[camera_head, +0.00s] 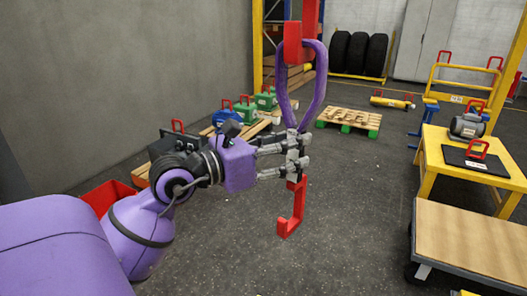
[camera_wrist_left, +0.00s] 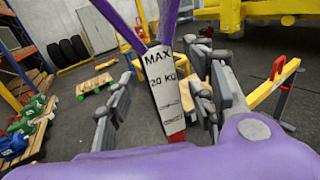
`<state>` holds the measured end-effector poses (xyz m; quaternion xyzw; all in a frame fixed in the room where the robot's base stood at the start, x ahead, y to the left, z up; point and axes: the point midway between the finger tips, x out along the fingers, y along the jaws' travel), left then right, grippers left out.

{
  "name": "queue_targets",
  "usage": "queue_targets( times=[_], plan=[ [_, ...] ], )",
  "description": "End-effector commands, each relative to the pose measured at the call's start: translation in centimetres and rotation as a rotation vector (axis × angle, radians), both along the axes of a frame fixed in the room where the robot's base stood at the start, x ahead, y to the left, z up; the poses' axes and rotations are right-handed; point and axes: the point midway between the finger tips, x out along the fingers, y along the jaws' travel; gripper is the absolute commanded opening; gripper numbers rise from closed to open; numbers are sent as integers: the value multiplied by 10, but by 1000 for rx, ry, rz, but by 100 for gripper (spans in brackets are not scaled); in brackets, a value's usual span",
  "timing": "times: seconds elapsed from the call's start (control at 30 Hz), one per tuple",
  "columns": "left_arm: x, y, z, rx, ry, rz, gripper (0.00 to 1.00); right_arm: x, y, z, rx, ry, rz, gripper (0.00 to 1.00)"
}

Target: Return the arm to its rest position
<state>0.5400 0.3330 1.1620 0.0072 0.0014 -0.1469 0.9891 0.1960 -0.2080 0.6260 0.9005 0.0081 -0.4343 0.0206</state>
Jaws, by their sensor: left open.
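My left gripper (camera_head: 297,156) is open at the end of the purple arm that comes in from the left. Its fingers stand on both sides of a white tag marked MAX 20 KG (camera_wrist_left: 162,85). I cannot tell whether they touch it. A purple sling loop (camera_head: 316,95) hangs from a red boom part (camera_head: 292,45) above and runs down to the gripper. A red hook (camera_head: 293,212) hangs just below the fingers, clear of the floor. The fingers partly hide the join between sling and hook. My right gripper is not in view.
A yellow table (camera_head: 435,158) with a motor (camera_head: 467,126) and a wooden-topped cart (camera_head: 470,235) stand at right. A pallet (camera_head: 348,121) lies behind. The floor around the hook is clear.

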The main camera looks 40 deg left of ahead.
Motion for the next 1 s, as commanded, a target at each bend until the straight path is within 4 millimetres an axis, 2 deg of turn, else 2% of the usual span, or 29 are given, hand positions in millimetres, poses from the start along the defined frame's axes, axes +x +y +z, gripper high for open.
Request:
queue_targets(
  times=[0.2, 0.43, 0.6, 0.87, 0.93, 1.0],
  plan=[
    [-47, 15, -1, 1, 3, 3, 50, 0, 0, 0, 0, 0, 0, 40],
    [-83, 25, -1, -1, 2, 1, 50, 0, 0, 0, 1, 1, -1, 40],
    [-93, 28, 0, -1, 0, 0, 50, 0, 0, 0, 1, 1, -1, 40],
    [-94, 28, 2, -8, -4, 1, 50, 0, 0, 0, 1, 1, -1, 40],
    [-94, 28, 11, -48, -33, 0, 50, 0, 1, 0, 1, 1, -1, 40],
    [-94, 28, 27, -165, -78, -24, 50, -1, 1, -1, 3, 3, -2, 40]
  ],
)
